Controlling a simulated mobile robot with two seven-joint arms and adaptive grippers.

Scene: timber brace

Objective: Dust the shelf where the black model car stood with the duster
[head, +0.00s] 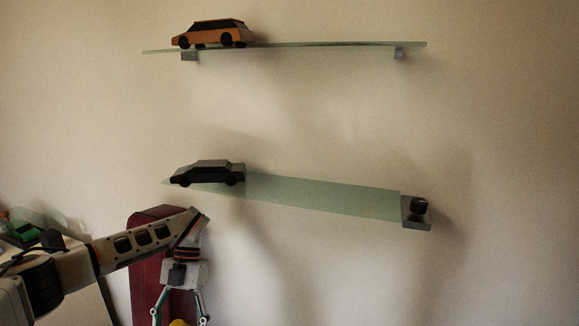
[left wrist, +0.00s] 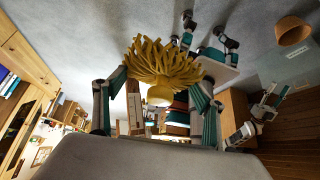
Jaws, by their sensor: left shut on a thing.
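The black model car (head: 208,173) stands at the left end of the lower glass shelf (head: 320,196). The rest of that shelf, to the car's right, is bare up to the bracket. My left gripper (head: 180,316) points down, below and apart from the shelf's left end. It is shut on the duster, whose yellow head only just shows at the bottom edge of the head view (head: 178,323). In the left wrist view the duster's yellow strands (left wrist: 160,62) spread out between and beyond the fingers. A small white and teal arm part (left wrist: 268,103), possibly my right gripper, shows there too.
An orange model car (head: 213,34) stands on the upper glass shelf (head: 320,44). A bracket with a black knob (head: 418,206) sits at the lower shelf's right end. A dark red panel (head: 145,260) is behind my left gripper. The wall between the shelves is clear.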

